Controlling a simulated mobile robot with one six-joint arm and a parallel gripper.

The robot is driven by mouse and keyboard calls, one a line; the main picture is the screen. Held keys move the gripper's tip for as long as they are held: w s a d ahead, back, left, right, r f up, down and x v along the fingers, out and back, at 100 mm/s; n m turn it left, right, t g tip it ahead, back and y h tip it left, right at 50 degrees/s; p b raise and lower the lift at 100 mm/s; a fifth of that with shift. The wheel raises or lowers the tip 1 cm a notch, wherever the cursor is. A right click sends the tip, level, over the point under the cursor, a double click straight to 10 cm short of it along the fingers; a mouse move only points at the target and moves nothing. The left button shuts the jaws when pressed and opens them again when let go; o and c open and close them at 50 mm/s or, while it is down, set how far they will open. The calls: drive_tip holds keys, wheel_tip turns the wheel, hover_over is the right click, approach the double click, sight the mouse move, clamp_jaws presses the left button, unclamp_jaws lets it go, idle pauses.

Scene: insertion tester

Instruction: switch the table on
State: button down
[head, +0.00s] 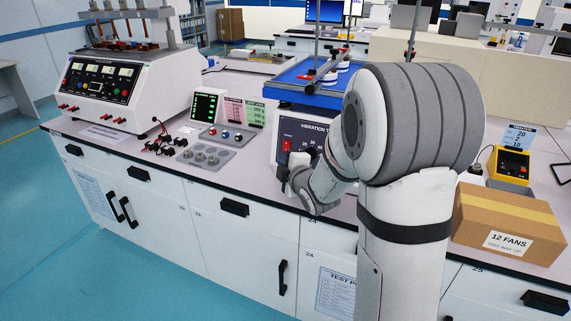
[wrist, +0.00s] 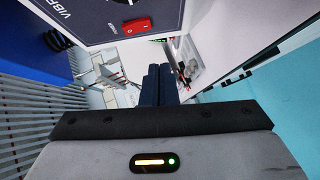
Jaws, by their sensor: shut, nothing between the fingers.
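The vibration table's control box (head: 297,130) has a dark front panel lettered "VIBRATION T…", the rest hidden behind my arm. A red rocker switch (head: 286,146) is on the panel's left part. In the wrist view the switch (wrist: 137,25) shows at the top, beyond and a little left of my fingers. I cannot tell which way it is rocked. The blue vibration table (head: 300,88) is behind and above the box. My gripper (head: 283,172) is in front of the panel, just below the switch. In the wrist view its dark fingers (wrist: 159,70) are together and empty, apart from the switch.
A tray of round parts (head: 205,155), a small screen (head: 206,105) and cables (head: 160,140) are left of the box. A white tester (head: 125,90) stands farther left. A cardboard box (head: 508,222) and a yellow device (head: 509,165) are on the right.

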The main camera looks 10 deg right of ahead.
drive_tip(key=f+v, duration=0.1)
drive_tip(key=v, duration=0.6)
drive_tip(key=shift+s+d, duration=0.15)
drive_tip(key=shift+s, duration=0.45)
drive_tip(key=shift+r, duration=0.1)
drive_tip(key=s+r+m+g+h+p, duration=0.1)
drive_tip(key=s+r+m+g+p, duration=0.2)
drive_tip(key=s, duration=0.9)
drive_tip(key=s+a+r+m+g+h+p, duration=0.1)
drive_tip(key=s+r+m+g+p, duration=0.3)
drive_tip(key=s+m+g, duration=0.5)
drive_tip(key=s+m+p, duration=0.1)
drive_tip(key=s+m, duration=0.2)
drive_tip(key=m, duration=0.2)
drive_tip(key=shift+s+g+h, duration=0.3)
drive_tip(key=shift+s, duration=0.05)
